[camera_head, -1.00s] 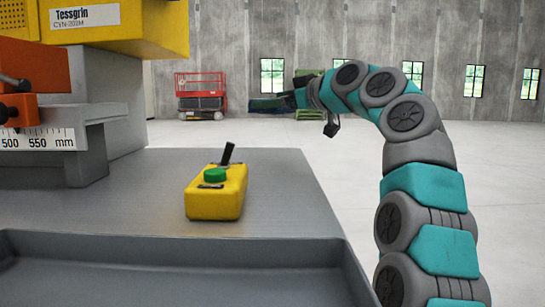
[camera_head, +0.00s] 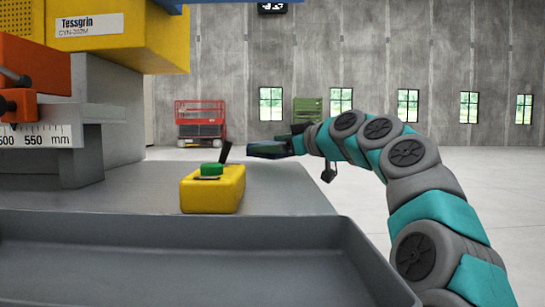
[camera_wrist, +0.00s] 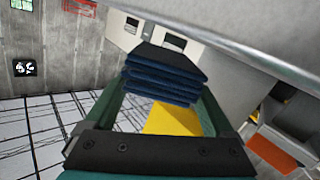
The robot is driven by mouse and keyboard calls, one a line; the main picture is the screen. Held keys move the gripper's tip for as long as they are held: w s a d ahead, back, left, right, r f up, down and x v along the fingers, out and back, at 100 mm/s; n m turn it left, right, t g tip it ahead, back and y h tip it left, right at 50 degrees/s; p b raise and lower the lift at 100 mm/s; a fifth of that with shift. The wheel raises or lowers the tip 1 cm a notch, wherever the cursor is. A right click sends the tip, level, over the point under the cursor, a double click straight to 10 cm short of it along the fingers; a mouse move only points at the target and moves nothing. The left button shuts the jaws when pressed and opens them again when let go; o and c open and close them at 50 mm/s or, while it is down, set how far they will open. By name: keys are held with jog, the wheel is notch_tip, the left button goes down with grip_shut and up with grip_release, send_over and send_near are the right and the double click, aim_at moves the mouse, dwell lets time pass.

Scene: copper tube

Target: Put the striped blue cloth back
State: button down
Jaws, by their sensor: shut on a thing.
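The striped blue cloth (camera_wrist: 165,75) shows in the wrist view as a folded stack of dark blue layers between the two green fingers. My gripper (camera_wrist: 160,92) is shut on it. In the head view my gripper (camera_head: 272,148) points left, past the yellow control box and near the far right part of the grey worktop. There the cloth is too dark and small to tell clearly from the fingers. No stripes can be made out.
A yellow control box (camera_head: 213,190) with a green button and black lever stands on the grey worktop (camera_head: 283,185). A grey tray (camera_head: 180,228) lies in front. The yellow and orange machine (camera_head: 110,38) stands left. A red lift (camera_head: 200,120) stands far off.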

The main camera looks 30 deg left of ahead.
jog(key=shift+f, duration=1.05)
grip_release()
jog(key=b+v, duration=0.2)
jog(key=v, duration=1)
